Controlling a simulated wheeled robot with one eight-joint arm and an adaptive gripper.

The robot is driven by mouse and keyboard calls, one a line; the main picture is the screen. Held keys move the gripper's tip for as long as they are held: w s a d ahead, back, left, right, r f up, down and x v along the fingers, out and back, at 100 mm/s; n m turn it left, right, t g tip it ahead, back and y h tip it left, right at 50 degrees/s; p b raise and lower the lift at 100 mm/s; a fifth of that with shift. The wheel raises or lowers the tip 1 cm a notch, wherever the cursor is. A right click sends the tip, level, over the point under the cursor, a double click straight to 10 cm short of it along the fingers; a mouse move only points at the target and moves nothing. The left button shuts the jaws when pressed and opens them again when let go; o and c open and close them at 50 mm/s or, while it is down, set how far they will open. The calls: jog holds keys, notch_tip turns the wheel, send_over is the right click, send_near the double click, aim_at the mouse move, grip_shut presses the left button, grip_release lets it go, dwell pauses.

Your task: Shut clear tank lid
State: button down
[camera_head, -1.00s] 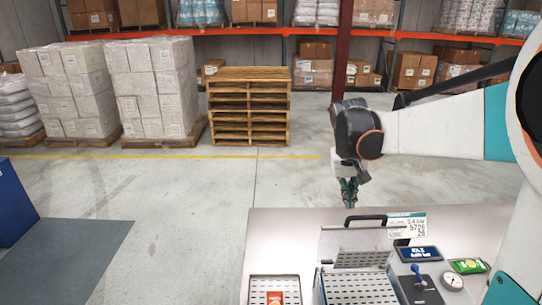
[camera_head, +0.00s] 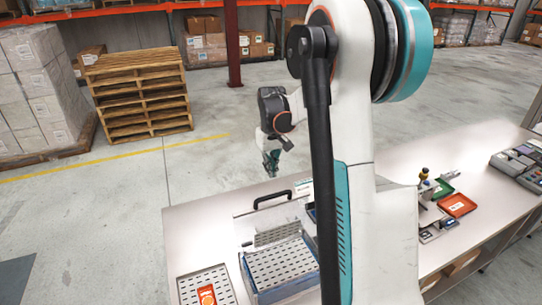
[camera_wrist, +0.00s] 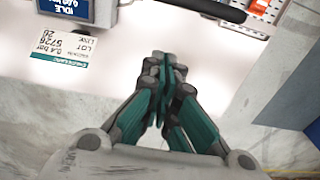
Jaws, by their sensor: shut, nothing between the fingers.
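The clear tank (camera_head: 247,278) stands on the steel bench, with a perforated grey plate inside. Its clear lid (camera_head: 262,224) stands raised at the tank's far side, with a black handle (camera_head: 272,199) along its top. My gripper (camera_head: 270,165) is beyond the handle, over the far side of the bench, pointing down and apart from the lid. In the wrist view my gripper (camera_wrist: 166,62) has its fingers together with nothing between them. The handle (camera_wrist: 212,9) shows there at the top edge, ahead of the fingertips. My arm hides the tank's right part in the head view.
A perforated tray (camera_head: 190,287) with an orange packet (camera_head: 207,295) lies left of the tank. A white label (camera_wrist: 68,46) and a blue display (camera_wrist: 68,7) show in the wrist view. Red and green trays are farther right. Open floor lies beyond the bench.

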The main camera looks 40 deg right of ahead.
jog(key=s+f, duration=0.1)
jog(key=s+a+f, duration=0.1)
jog(key=s, duration=0.1)
jog(key=shift+s+f+p, duration=0.25)
jog(key=shift+p, duration=0.1)
jog(key=shift+s, duration=0.15)
